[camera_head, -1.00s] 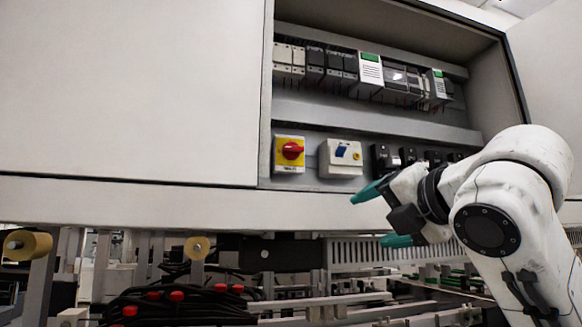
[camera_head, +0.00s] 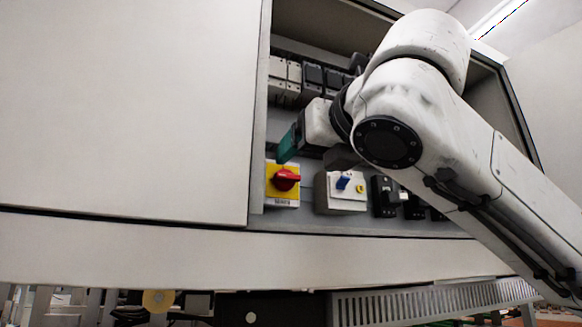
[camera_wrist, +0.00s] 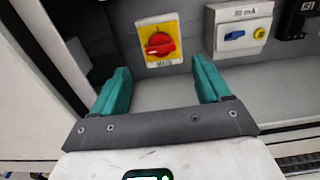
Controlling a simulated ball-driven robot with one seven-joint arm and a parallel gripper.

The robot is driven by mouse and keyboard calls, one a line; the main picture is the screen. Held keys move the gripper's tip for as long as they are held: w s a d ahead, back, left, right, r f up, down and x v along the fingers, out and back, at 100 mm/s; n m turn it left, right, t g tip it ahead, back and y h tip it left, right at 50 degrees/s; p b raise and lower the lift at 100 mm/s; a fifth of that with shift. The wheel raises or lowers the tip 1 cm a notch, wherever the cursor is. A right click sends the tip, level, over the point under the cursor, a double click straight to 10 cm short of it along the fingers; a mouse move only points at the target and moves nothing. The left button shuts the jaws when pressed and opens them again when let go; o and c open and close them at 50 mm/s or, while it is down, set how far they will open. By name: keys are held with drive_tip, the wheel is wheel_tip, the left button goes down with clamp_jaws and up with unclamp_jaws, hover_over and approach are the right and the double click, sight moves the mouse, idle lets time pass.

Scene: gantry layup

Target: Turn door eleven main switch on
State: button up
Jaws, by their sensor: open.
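The main switch is a red rotary knob (camera_head: 286,179) on a yellow plate (camera_head: 270,188) in the lower left of the open cabinet. In the wrist view the knob (camera_wrist: 160,44) is ahead of my gripper, its handle lying roughly sideways. My gripper (camera_wrist: 158,82) has two teal fingers spread apart with nothing between them. The knob appears beyond the fingertips, between their lines, and is not touched. In the head view one teal finger (camera_head: 289,144) shows just above the switch; the other is hidden.
Grey and black modules (camera_head: 296,78) line the rail above. The closed cabinet panel (camera_head: 120,100) borders on the left, and a ledge (camera_head: 200,250) runs below.

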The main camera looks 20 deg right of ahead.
sight(289, 174)
drive_tip(key=w+p, duration=0.2)
drive_tip(key=w, duration=0.5)
drive_tip(key=shift+w, duration=0.25)
drive_tip(key=c, duration=1)
